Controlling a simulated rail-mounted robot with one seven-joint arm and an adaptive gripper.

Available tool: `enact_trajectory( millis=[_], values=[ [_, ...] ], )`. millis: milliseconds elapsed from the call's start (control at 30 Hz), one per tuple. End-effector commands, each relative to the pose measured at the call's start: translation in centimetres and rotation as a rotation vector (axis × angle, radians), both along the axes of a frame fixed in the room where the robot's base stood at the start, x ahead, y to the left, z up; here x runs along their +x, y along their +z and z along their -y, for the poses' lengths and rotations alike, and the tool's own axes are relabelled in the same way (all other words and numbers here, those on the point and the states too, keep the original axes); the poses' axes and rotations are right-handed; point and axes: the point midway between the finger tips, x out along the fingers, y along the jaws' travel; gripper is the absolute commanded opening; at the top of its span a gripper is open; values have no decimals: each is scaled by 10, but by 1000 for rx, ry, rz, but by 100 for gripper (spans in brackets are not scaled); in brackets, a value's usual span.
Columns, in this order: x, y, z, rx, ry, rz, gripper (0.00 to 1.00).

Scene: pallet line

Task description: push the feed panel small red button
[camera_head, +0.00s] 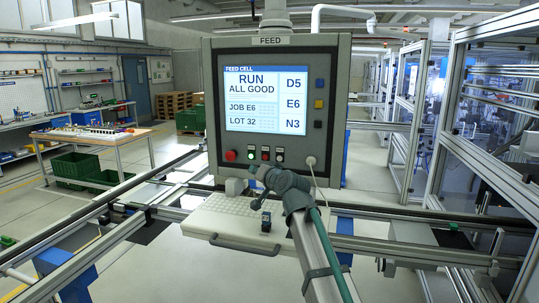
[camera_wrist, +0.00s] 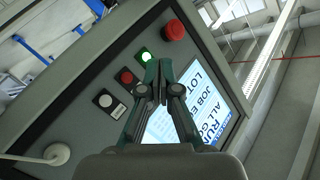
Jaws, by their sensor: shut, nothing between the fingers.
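The feed panel (camera_head: 211,120) stands upright ahead, with a lit screen reading RUN ALL GOOD. Along its lower edge sit a large red button (camera_head: 230,155), a lit green button (camera_head: 251,155), the small red button (camera_head: 265,153) and a white-centred button (camera_head: 280,155). In the wrist view the small red button (camera_wrist: 126,76) lies just left of my fingertips, between the green button (camera_wrist: 146,56) and the white-centred one (camera_wrist: 105,99). My gripper (camera_wrist: 158,68) is shut and empty. In the head view my gripper (camera_head: 254,170) is just below the button row; contact cannot be told.
A keyboard tray (camera_head: 210,222) with a front handle juts out below the panel. A white plug with a cable (camera_head: 311,161) sits right of the buttons. Aluminium rails run on both sides, and a glazed machine frame (camera_head: 485,130) stands at right.

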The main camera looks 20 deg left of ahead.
Motion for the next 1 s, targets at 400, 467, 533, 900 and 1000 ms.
enact_trajectory(
  millis=[400,467,533,900,1000],
  values=[
    [0,0,0,0,0,0,0],
    [0,0,0,0,0,0,0],
    [1,0,0,0,0,0,0],
    [26,0,-3,1,0,-1,0],
    [39,0,-3,-1,-1,0,0]
  ],
)
